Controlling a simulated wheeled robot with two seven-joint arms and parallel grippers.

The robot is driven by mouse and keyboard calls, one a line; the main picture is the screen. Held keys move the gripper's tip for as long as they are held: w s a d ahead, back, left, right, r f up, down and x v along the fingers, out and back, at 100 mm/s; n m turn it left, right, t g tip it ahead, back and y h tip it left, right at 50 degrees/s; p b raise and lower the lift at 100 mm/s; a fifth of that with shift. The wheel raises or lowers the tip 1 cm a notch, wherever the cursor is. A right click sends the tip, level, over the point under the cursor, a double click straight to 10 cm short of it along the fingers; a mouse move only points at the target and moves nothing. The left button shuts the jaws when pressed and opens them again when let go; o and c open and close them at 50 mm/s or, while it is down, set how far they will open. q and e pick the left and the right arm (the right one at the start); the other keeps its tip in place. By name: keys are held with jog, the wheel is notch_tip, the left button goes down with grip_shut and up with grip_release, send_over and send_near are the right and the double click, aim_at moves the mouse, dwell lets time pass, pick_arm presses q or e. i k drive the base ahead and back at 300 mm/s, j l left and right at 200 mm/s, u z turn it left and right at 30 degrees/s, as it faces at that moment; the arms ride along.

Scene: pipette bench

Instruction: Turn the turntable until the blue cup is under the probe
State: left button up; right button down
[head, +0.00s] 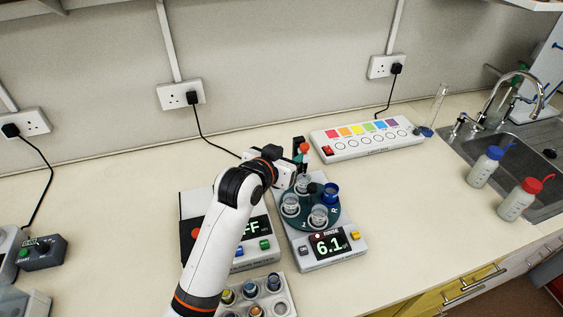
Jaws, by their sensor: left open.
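The turntable (308,224) is a dark green disc on a white device with a display reading 6.1. The blue cup (331,192) stands at the disc's right rear edge. Clear cups stand near it, including one at the left (290,205) and one at the front (319,216). My left gripper (296,173) is open at the back left of the turntable, close to the rear clear cup; I cannot tell whether it touches anything. The probe is not clear, as my gripper hides much of that area; a red-orange part (304,148) shows behind it. My right gripper is not in view.
A white device (190,205) with a partly hidden display stands left of the turntable. A rack of small pots (283,291) lies in front. A colour-chart panel (365,140) is behind right. Bottles with blue (484,168) and red (520,201) caps stand by the sink. Bench right of the turntable is clear.

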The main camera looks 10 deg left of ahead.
aim_at(301, 221)
jog(key=k, duration=1.5)
